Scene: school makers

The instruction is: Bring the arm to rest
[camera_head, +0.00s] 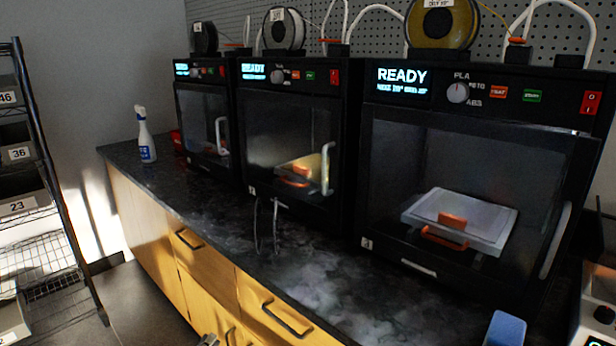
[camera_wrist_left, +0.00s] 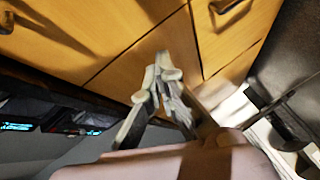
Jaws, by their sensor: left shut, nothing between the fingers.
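My left gripper (camera_head: 208,341) shows only as a small grey tip at the bottom edge of the head view, low in front of the wooden cabinet (camera_head: 200,262). In the left wrist view the gripper (camera_wrist_left: 160,75) is shut, its grey fingers together with nothing between them. Behind the fingers are the wooden cabinet fronts (camera_wrist_left: 105,38) and a dark drawer handle (camera_wrist_left: 225,5). The rest of my left arm is out of the head view. My right gripper is not in view.
Three black 3D printers (camera_head: 355,150) with READY screens stand on the dark countertop (camera_head: 330,285). A spray bottle (camera_head: 146,138) stands at the counter's far end. A wire shelf rack (camera_head: 45,160) is at the left. Floor (camera_head: 140,300) lies between rack and cabinet.

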